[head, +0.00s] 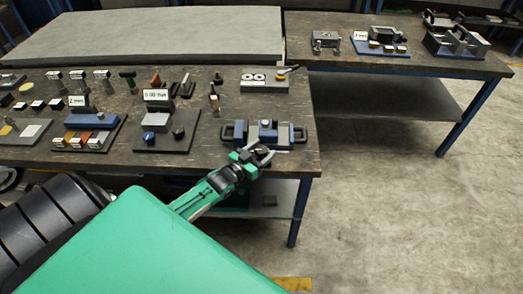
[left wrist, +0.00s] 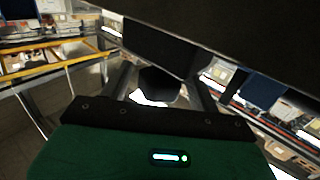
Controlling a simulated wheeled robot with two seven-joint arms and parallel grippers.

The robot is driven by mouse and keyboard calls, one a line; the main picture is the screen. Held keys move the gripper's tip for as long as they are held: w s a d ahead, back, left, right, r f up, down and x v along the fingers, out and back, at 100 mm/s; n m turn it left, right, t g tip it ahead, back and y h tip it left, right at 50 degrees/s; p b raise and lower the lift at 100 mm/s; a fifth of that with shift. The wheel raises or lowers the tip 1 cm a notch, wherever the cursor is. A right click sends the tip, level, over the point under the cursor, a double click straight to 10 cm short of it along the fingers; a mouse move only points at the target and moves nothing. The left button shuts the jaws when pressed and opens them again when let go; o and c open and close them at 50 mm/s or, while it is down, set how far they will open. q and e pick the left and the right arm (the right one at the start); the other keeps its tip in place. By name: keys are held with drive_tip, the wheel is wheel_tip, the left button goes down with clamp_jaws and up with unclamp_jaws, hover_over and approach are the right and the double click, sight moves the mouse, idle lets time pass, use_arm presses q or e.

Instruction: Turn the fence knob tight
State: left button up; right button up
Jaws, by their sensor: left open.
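A grey and blue fixture (head: 283,135) with black end handles stands near the front right corner of the near table. A small light-coloured round part sits on its top. My left gripper (head: 260,155) is at the fixture's front side, with its fingers apart. In the left wrist view a dark, many-sided knob-like piece (left wrist: 158,84) shows between the open fingers (left wrist: 163,92). I cannot tell if the fingers touch it, or whether it is the fence knob. A large dark surface fills the top of that view. My right gripper is not in view.
The near table (head: 225,165) holds a grey block with white rings (head: 264,85) behind the fixture. A stand with a blue knob and a "0.00 mm" sign (head: 157,95) is to the left. A second table (head: 410,62) with more fixtures stands at back right. Floor is clear to the right.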

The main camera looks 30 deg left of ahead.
use_arm(q)
drive_tip(key=c, duration=1)
drive_tip(key=shift+m+g+h+b, duration=0.7)
drive_tip(key=shift+m+h+b, duration=1)
drive_tip(key=shift+h, duration=0.6)
drive_tip(key=o, duration=1)
